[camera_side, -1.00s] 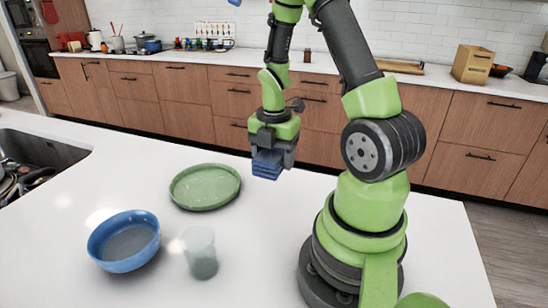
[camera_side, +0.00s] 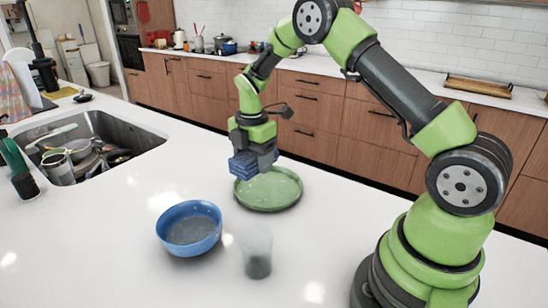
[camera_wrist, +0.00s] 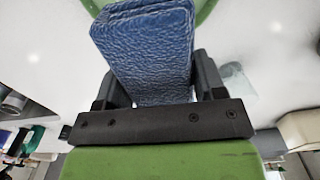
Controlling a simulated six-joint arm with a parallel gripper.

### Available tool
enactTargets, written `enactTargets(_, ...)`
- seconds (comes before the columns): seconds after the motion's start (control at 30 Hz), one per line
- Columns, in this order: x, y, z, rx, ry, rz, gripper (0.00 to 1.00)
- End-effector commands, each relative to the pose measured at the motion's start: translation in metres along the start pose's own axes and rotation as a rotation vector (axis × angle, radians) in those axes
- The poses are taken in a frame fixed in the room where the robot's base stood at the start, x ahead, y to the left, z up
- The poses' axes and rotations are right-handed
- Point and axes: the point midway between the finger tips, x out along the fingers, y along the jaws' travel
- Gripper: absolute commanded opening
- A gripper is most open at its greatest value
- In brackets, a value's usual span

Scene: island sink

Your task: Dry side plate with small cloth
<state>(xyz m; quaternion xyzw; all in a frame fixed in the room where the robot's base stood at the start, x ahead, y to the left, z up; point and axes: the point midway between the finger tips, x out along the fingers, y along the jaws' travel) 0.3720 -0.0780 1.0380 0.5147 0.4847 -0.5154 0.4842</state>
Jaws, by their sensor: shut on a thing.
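A green side plate (camera_side: 284,196) lies flat on the white island counter, with small pale spots on its surface. In the wrist view only part of its rim (camera_wrist: 206,10) shows at the top edge. My gripper (camera_side: 254,158) is shut on a folded blue cloth (camera_side: 243,165), which also fills the middle of the wrist view (camera_wrist: 150,50). The cloth hangs over the left part of the plate in the side view. I cannot tell whether it touches the plate.
A blue bowl (camera_side: 190,230) and a translucent cup (camera_side: 257,252) stand in front of the plate. A sink (camera_side: 95,150) full of dishes is at the left, with a dark green bottle (camera_side: 18,165) near it. The counter's front left is clear.

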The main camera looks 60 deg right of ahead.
Motion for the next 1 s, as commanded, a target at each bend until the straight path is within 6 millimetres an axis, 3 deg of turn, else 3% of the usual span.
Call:
enactTargets(0.87,0.076,-0.001,0.000,0.001,0.001,-0.003,0.45)
enactTargets(1.0,0.078,0.001,0.013,0.004,0.000,0.001,0.45)
